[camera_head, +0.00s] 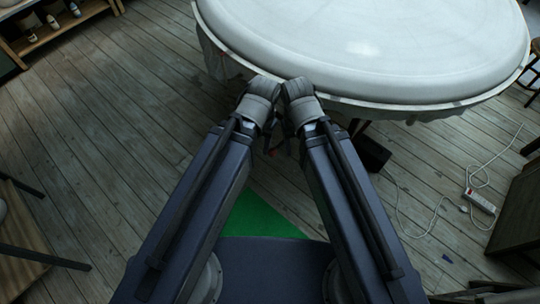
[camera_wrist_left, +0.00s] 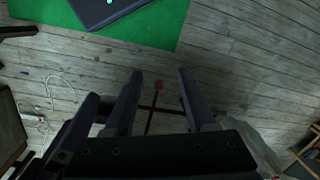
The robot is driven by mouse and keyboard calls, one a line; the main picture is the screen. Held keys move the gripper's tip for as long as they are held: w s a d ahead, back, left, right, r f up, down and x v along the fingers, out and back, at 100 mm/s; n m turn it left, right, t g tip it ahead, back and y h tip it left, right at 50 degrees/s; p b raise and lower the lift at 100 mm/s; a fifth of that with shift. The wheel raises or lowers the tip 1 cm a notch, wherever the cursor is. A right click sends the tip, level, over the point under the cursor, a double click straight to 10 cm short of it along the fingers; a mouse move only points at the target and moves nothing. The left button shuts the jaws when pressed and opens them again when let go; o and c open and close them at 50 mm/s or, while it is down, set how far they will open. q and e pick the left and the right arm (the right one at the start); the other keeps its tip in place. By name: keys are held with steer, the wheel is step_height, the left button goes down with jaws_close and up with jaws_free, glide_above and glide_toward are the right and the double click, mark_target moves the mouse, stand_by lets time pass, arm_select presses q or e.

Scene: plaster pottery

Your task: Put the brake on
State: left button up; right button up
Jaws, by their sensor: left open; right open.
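I cannot tell how far below the fingers the knob is. In the head view a small red spot (camera_head: 272,152) shows between my two wrists. My right gripper (camera_head: 284,130) is beside the left one, mostly hidden under its own wrist. A dark finger left of my left gripper in the wrist view seems to be the right one's.
A large round white table (camera_head: 365,45) stands ahead, its near rim close to my wrists. A power strip (camera_head: 480,201) with a white cable lies on the floor at right. A shelf (camera_head: 50,30) stands at far left. A green patch (camera_head: 262,215) lies under my base.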

mark_target(272, 150)
stand_by(0.3)
